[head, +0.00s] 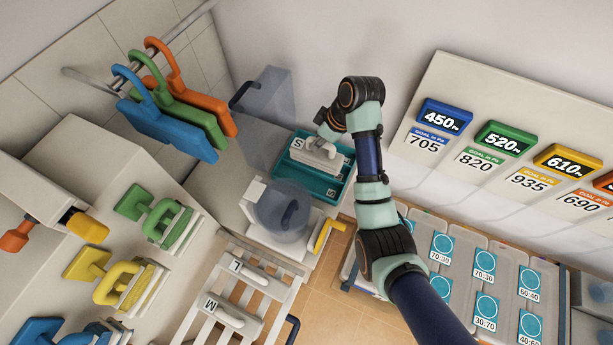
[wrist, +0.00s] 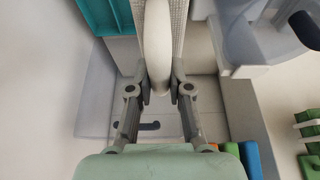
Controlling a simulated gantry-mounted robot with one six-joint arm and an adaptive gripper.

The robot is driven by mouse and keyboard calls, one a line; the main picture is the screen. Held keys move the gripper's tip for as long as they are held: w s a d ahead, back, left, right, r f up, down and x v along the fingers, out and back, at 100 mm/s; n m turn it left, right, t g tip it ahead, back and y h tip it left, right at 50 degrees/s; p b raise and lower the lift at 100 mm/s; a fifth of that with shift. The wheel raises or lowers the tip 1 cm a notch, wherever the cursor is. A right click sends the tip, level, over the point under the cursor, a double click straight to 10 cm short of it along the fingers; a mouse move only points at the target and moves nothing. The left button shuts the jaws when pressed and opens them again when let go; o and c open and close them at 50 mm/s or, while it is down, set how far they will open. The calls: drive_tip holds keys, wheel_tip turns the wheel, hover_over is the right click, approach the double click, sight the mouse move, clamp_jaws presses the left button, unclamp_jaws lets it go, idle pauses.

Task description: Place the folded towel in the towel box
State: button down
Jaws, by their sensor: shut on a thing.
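A pale folded towel (head: 318,160) with a white handle and an "S" label appears within the outline of the teal box (head: 304,184) in the head view. I cannot tell whether it rests on the box floor or is held just above it. In the wrist view, my gripper (wrist: 160,90) is shut on the towel's white rounded handle (wrist: 157,40), with the towel's woven surface (wrist: 180,18) beside it. A corner of the teal box (wrist: 105,14) shows at the upper left there. My gripper (head: 324,137) is partly hidden by its wrist in the head view.
A slatted white rack (head: 268,307) holds pieces marked L (head: 257,278) and M (head: 225,313). A clear round container (head: 283,210) stands close in front of the box. Bins with blue-circle labels (head: 485,262) lie right of my arm.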

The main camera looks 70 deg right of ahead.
sight(334, 158)
wheel_tip(334, 158, down, 18)
drive_tip(key=b, duration=0.1)
drive_tip(key=shift+a, duration=0.1)
drive_tip(key=shift+f+b, duration=0.15)
drive_tip(key=shift+b, duration=0.25)
drive_tip(key=c, duration=1.1)
unclamp_jaws()
drive_tip(key=p+v, duration=0.2)
drive_tip(key=v, duration=1)
drive_tip(key=shift+r, duration=0.25)
